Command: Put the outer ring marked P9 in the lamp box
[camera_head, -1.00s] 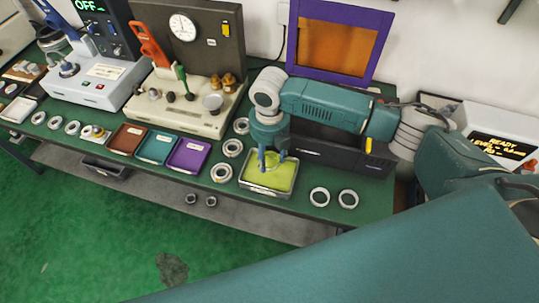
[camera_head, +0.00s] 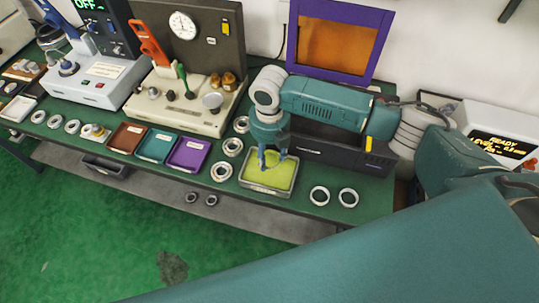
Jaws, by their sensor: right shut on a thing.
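My right gripper (camera_head: 273,168) points down over the shallow tray with a yellow-green floor (camera_head: 245,181). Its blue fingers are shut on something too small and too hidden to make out. The fingertips are at or just above the tray floor; I cannot tell if they touch it. Loose metal rings lie on the green bench: two right of the tray (camera_head: 320,196) (camera_head: 348,198), and others to its left (camera_head: 222,172) (camera_head: 233,147) (camera_head: 241,125). I cannot read a P9 mark on any. A dark box (camera_head: 340,154) behind my right arm may be the lamp box. My left gripper is out of view.
Brown (camera_head: 127,138), teal (camera_head: 155,147) and purple (camera_head: 188,155) trays line the front of the bench. A gauge fixture (camera_head: 190,115) stands behind them. A purple-framed orange panel (camera_head: 335,45) stands at the back. Two rings (camera_head: 191,197) (camera_head: 211,200) lie on the lower shelf.

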